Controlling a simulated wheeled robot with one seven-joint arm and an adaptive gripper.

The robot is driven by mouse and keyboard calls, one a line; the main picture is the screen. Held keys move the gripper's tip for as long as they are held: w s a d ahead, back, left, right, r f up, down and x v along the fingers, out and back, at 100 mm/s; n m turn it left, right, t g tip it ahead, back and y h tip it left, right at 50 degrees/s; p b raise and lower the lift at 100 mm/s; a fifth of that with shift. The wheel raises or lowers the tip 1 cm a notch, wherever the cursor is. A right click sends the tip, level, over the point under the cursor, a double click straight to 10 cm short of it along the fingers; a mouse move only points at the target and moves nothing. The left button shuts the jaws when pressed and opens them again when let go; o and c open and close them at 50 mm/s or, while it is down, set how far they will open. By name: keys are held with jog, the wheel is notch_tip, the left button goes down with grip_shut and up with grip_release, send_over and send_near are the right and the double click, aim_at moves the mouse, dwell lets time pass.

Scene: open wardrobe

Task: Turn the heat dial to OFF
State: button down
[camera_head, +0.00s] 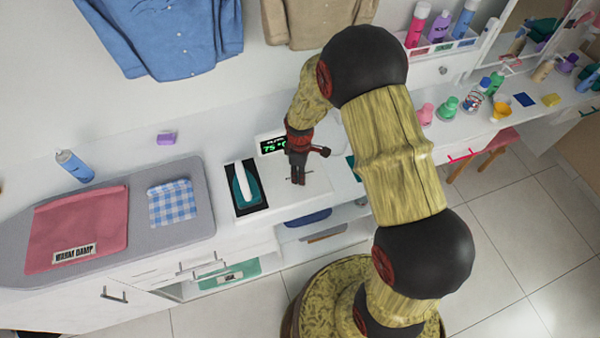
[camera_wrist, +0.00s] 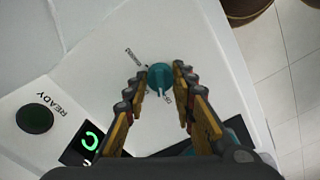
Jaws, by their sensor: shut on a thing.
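The heat dial (camera_wrist: 160,77) is a small teal knob on a white panel in the wrist view. It sits between the two fingertips of my gripper (camera_wrist: 159,76), which is shut on it. A pale mark on the knob points down toward a small label that I cannot read clearly; another small label lies up and left of it. In the head view my gripper (camera_head: 298,180) points down at the white panel, and the dial is hidden by it. A display (camera_head: 273,144) behind my gripper reads about 75 °C.
A round dark green READY lamp (camera_wrist: 35,119) is on the panel. An iron (camera_head: 243,184) stands on a dark pad left of my gripper. An ironing surface (camera_head: 188,232) holds a pink cloth (camera_head: 78,222) and a checked cloth (camera_head: 172,204). Bottles (camera_head: 440,25) stand at upper right.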

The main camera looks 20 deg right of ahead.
jog(key=shift+w+n, duration=0.1)
jog(key=shift+n, duration=0.8)
jog(key=c, duration=1.6)
grip_release()
jog(key=shift+o, duration=0.7)
jog(key=shift+r, duration=0.1)
notch_tip(320, 180, up, 12)
